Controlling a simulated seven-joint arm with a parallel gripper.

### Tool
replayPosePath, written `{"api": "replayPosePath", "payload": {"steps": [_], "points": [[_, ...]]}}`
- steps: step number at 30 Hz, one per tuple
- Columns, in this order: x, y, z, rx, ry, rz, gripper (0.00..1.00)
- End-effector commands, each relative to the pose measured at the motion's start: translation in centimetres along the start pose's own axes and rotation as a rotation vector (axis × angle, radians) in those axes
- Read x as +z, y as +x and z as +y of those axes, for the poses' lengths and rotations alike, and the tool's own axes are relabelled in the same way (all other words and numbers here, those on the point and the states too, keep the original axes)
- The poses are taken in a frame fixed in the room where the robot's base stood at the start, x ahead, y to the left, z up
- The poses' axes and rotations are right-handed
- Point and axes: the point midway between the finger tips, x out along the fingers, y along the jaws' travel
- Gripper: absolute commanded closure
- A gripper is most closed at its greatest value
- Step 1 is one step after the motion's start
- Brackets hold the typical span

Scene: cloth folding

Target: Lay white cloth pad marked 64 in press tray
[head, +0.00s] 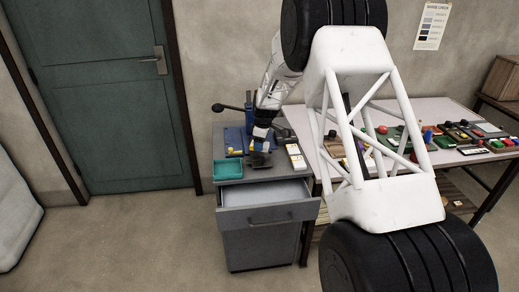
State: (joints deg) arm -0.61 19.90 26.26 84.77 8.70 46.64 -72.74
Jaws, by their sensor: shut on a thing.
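My gripper (260,146) points down over the blue press (236,139) on top of the grey cabinet. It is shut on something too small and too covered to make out. A dark grey plate (260,160), perhaps the press tray, shows just below the fingertips; I cannot tell whether they touch. The press has a black lever with a round knob (217,107) reaching out to the left. A white flat piece (296,157) lies at the right of the cabinet top. No number 64 can be read anywhere, so I cannot tell which thing is the marked pad.
A teal open box (228,169) stands at the front left of the cabinet top. The drawer (266,195) below is pulled open, with a pale inside. A long table (450,103) with many small coloured things stands to the right, partly behind my white frame.

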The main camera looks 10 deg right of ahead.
Motion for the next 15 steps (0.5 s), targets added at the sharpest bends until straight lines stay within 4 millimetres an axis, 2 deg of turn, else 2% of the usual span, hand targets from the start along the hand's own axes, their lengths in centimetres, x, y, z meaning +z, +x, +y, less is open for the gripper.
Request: {"api": "replayPosePath", "payload": {"steps": [5, 15], "points": [[-0.38, 0.11, 0.86, 0.0, 0.0, 0.0, 0.66], [-0.41, 0.15, 0.93, -0.001, 0.0, 0.0, 0.66]]}}
